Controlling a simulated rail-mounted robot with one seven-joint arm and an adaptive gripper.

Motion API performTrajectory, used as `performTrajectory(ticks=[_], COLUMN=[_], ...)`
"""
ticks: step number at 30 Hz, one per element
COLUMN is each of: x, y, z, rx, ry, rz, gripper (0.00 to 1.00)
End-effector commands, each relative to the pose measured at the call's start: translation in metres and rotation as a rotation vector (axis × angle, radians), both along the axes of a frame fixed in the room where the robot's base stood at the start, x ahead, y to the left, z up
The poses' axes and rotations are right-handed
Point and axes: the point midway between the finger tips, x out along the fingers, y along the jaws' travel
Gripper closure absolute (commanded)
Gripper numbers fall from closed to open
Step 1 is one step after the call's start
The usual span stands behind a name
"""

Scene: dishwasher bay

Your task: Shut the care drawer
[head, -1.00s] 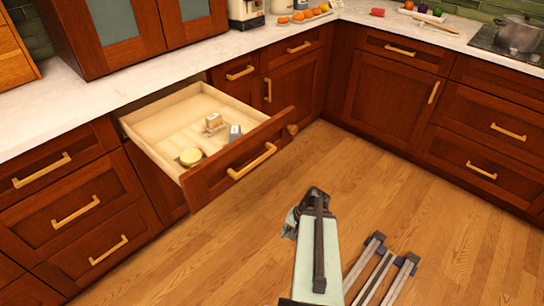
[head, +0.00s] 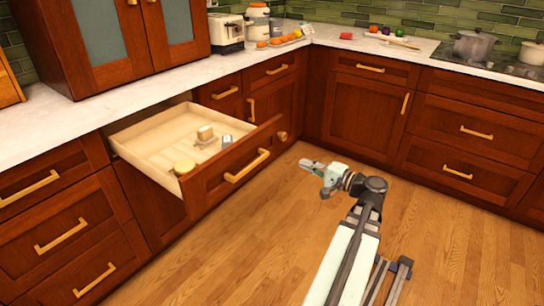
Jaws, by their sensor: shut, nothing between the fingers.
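The care drawer (head: 190,187) is pulled far out of the dark wooden cabinet under the counter, left of the middle in the head view. Its front has a brass bar handle (head: 247,166). Inside lie a round yellowish item (head: 184,167), a small beige block-like item (head: 205,133) and a small grey item (head: 226,140). My gripper (head: 303,163) is shut and empty. It is in the open to the right of the drawer front, apart from it, and points left towards it.
The white countertop (head: 60,130) runs above the drawer, with a toaster (head: 226,33) and a tray of oranges (head: 280,41) farther back. Closed drawers and doors flank it and line the right side. The wooden floor (head: 440,240) is clear.

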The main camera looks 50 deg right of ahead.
Motion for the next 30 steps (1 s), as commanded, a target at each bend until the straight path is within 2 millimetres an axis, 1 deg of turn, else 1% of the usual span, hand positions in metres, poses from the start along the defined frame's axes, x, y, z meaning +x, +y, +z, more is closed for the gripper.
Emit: performTrajectory(ticks=[5,8,21,27,30], x=[0.011,0.024,0.104,0.129,0.136], y=[0.003,0.004,0.012,0.014,0.015], z=[0.002,0.002,0.001,0.001,0.002], rx=[0.003,0.003,0.003,0.003,0.004], ry=[-0.013,-0.012,-0.011,-0.011,-0.010], rz=[0.011,0.012,0.012,0.010,0.009], gripper=[1.00,1.00,1.00,1.00,1.00])
